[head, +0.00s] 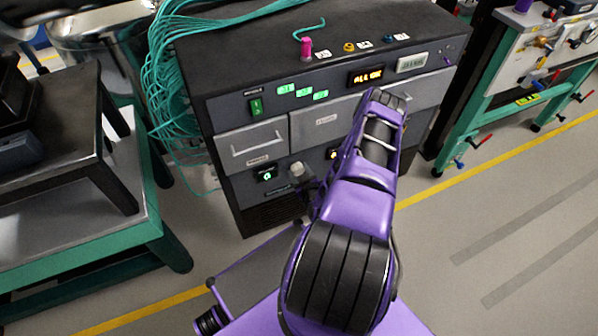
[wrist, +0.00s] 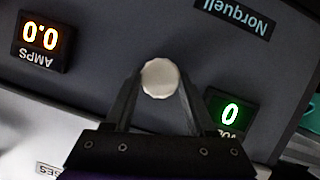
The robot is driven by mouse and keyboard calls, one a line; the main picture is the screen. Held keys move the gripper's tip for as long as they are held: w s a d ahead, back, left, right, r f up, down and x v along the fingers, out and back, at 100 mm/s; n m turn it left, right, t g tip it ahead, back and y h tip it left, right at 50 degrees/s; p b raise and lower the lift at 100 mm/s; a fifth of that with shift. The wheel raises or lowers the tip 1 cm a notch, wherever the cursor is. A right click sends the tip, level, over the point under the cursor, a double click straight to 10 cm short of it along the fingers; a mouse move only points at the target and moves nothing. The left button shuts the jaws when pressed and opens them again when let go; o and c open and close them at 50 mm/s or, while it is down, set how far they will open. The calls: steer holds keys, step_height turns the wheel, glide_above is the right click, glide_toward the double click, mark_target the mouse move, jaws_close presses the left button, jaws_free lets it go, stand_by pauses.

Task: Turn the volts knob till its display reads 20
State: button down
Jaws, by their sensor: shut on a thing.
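The volts knob (wrist: 160,76), pale and round with a faceted edge, sits between my two fingertips in the wrist view. My gripper (wrist: 160,84) is shut on it, one dark finger on each side. The volts display (wrist: 230,114) shows a green 0; its label is partly cut off by my gripper. In the head view the knob (head: 297,169) shows as a pale cap on the lower front of the cabinet, beside the small green display (head: 267,174). My arm hides part of the panel there.
An orange amps display (wrist: 40,36) reads 0.0, upside down in the wrist view. A Norquell nameplate (wrist: 235,14) is nearby. The cabinet (head: 228,111) has drawers and lit displays above. Teal cables (head: 165,75) hang at its left; a dark bench (head: 75,135) stands further left.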

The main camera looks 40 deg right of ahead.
steer(key=shift+d+m+y, duration=0.2)
steer(key=shift+m+y, duration=0.7)
steer(key=shift+m, duration=0.3)
steer(key=m+t+y, duration=0.1)
steer(key=m+y, duration=0.1)
steer(key=m, duration=0.1)
steer(key=shift+s+d+f, duration=0.1)
steer(key=m+t+y, duration=0.1)
steer(key=m, duration=0.2)
steer(key=shift+f+y, duration=0.1)
steer(key=shift+y, duration=0.3)
steer(key=shift+d+f+m+t+y, duration=0.1)
steer(key=shift+m+t+y, duration=0.45)
steer(key=shift+m, duration=1.05)
steer(key=shift+c, duration=1.2)
jaws_free()
